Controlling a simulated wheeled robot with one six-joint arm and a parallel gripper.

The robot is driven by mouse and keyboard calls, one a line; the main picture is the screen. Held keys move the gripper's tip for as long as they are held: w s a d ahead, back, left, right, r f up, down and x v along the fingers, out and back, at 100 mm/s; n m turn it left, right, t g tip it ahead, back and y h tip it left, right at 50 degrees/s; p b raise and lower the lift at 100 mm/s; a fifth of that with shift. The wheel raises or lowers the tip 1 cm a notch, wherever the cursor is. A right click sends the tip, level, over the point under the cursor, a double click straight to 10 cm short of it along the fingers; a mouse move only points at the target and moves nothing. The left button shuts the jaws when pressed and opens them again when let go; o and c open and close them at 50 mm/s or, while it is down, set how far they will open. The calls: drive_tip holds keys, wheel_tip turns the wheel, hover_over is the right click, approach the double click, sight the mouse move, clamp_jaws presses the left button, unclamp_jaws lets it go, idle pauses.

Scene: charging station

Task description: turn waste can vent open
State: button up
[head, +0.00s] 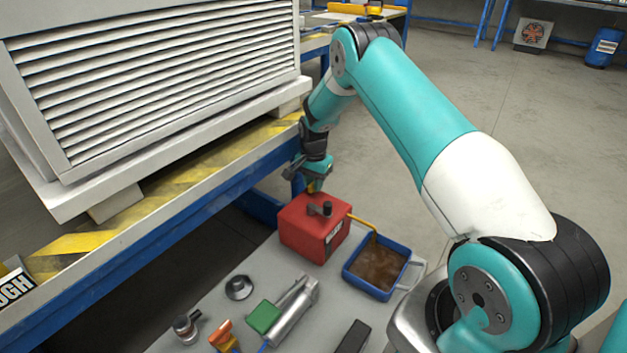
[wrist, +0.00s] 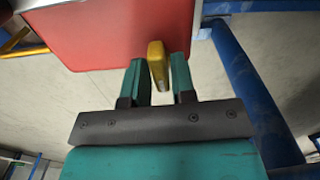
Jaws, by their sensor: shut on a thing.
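The red waste can (head: 304,238) stands upright on the grey tabletop, with a dark cap or handle (head: 320,208) on top and a yellow spout (head: 362,221) reaching right. My gripper (head: 314,186) is at the can's far top edge, pointing down. In the wrist view, my gripper (wrist: 159,62) is shut on a small yellow vent piece (wrist: 157,60), which stands between its teal fingers beside the red can wall (wrist: 95,35). In the head view the vent is mostly hidden by the gripper. I cannot tell how far the vent is turned.
A blue tray (head: 366,289) holding brown stuff sits under the spout. A green-and-silver tool (head: 290,318), a dark round part (head: 239,287) and other small parts lie in front. A large louvred white unit (head: 160,80) on a blue-edged bench stands close at left.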

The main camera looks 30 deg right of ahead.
drive_tip(key=n+p, duration=0.3)
drive_tip(key=n, duration=0.1)
drive_tip(key=shift+r, duration=0.2)
drive_tip(key=n+p, duration=0.2)
drive_tip(key=n, duration=0.2)
drive_tip(key=shift+f+n, duration=0.1)
drive_tip(key=shift+n, duration=0.3)
drive_tip(key=n+p, duration=0.1)
drive_tip(key=n, duration=0.3)
drive_tip(key=shift+p, duration=0.35)
drive_tip(key=shift+f+n+p, duration=0.1)
drive_tip(key=shift+n+p, duration=0.2)
drive_tip(key=shift+n, duration=1.7)
drive_tip(key=o, duration=0.7)
drive_tip(key=shift+o, duration=0.2)
wheel_tip(320, 180, up, 17)
drive_tip(key=p, duration=0.5)
drive_tip(key=shift+r, duration=0.2)
